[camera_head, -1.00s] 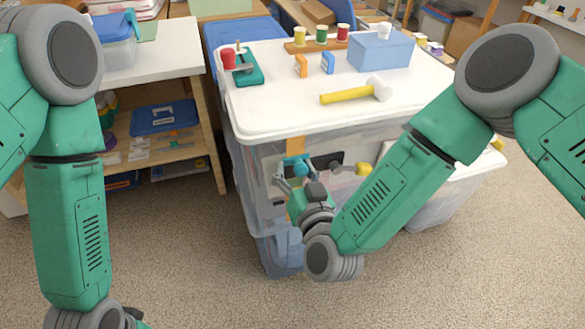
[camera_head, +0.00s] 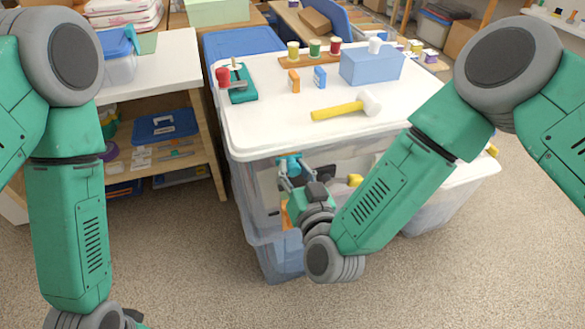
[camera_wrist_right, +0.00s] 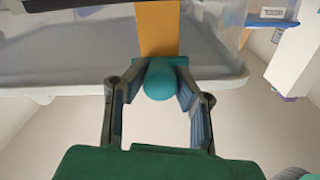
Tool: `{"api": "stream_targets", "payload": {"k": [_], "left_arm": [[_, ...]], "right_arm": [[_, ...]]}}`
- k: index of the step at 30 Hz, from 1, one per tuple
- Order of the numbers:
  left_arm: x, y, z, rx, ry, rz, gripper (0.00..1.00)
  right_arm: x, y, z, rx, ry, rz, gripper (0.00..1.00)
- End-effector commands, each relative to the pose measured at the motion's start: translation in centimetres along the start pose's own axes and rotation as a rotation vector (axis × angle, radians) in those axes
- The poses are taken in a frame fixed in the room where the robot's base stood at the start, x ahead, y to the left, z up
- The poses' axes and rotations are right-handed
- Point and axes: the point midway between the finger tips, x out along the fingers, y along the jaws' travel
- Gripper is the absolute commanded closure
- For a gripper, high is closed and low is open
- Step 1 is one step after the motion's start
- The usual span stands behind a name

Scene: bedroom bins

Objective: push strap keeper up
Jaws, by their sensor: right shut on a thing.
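The teal strap keeper (camera_head: 290,162) sits on an orange strap (camera_head: 285,214) at the front of the large clear bin, close under the white lid's front edge. My right gripper (camera_head: 291,180) is shut on the keeper. In the right wrist view the keeper (camera_wrist_right: 161,80) has a rounded knob between my two fingertips (camera_wrist_right: 160,95), and the orange strap (camera_wrist_right: 157,30) runs beyond it. In the head view my wrist and fingers hide part of the strap.
The white lid (camera_head: 270,135) carries a yellow-handled mallet (camera_head: 345,106), a blue box (camera_head: 371,66), thread spools and a green tool (camera_head: 240,88). A shelf unit (camera_head: 160,65) stands left; carpet is clear in front.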

Motion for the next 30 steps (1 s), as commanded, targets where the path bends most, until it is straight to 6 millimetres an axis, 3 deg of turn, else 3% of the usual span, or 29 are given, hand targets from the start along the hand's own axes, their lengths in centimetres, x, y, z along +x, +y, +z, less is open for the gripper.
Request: {"api": "stream_targets", "payload": {"k": [4, 5, 6, 16, 20, 30], "left_arm": [[0.1, 0.0, 0.0, 0.000, -0.001, 0.000, 0.46], [0.1, 0.0, 0.0, 0.000, -0.001, 0.000, 0.46], [0.1, 0.0, 0.0, 0.000, -0.001, 0.000, 0.46], [0.1, 0.0, 0.1, 0.000, 0.002, 0.000, 0.46], [0.1, 0.0, 0.2, 0.000, 0.002, 0.000, 0.46], [0.1, 0.0, 0.2, 0.000, 0.002, 0.000, 0.46]], "right_arm": [[0.1, 0.3, 0.1, -0.003, 0.003, 0.005, 1.00], [0.1, 0.2, 0.1, -0.002, 0.002, 0.005, 0.68], [0.1, 0.2, 0.1, -0.002, 0.002, 0.004, 0.54], [0.0, 0.0, 0.2, -0.002, -0.001, 0.001, 0.54], [-1.1, -0.1, 0.3, -0.002, -0.004, 0.000, 0.54], [-8.6, 0.0, 0.4, -0.001, -0.007, -0.001, 0.54]]}}
